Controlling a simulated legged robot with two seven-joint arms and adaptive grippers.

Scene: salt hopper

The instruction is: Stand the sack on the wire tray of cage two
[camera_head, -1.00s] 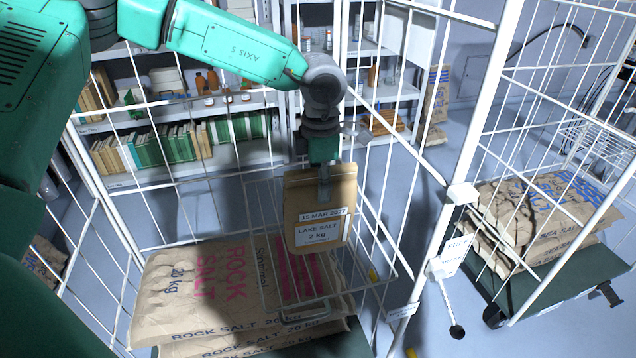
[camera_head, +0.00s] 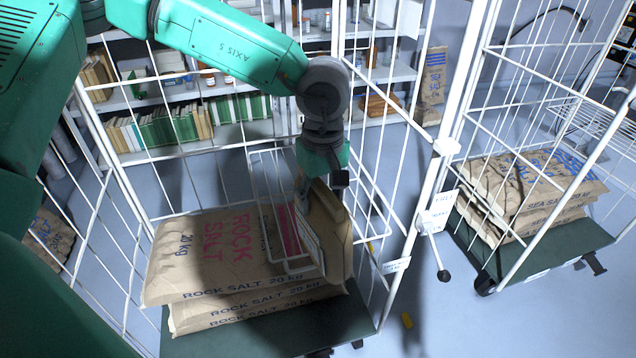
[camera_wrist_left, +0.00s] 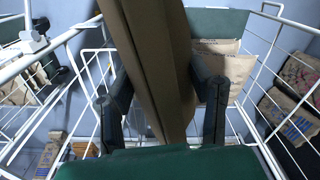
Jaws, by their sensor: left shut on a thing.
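My left gripper (camera_head: 320,190) is shut on the top of a small brown paper sack (camera_head: 336,238). The sack is turned so its narrow side shows in the head view, with its labelled face seen at a steep slant. It looks tilted. In the left wrist view the sack (camera_wrist_left: 158,50) runs between the two dark fingers of the gripper (camera_wrist_left: 162,108). A white wire tray (camera_head: 263,213) shows beside and behind the sack in the near cage; I cannot tell whether they touch. My right gripper is not in view.
Large rock salt sacks (camera_head: 215,262) are stacked on the near cage's green base (camera_head: 230,345). White cage bars (camera_head: 437,185) stand close to the right. Another cage holds sea salt sacks (camera_head: 530,190) and a wire tray (camera_head: 598,128). Shelves (camera_head: 190,151) with books stand behind.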

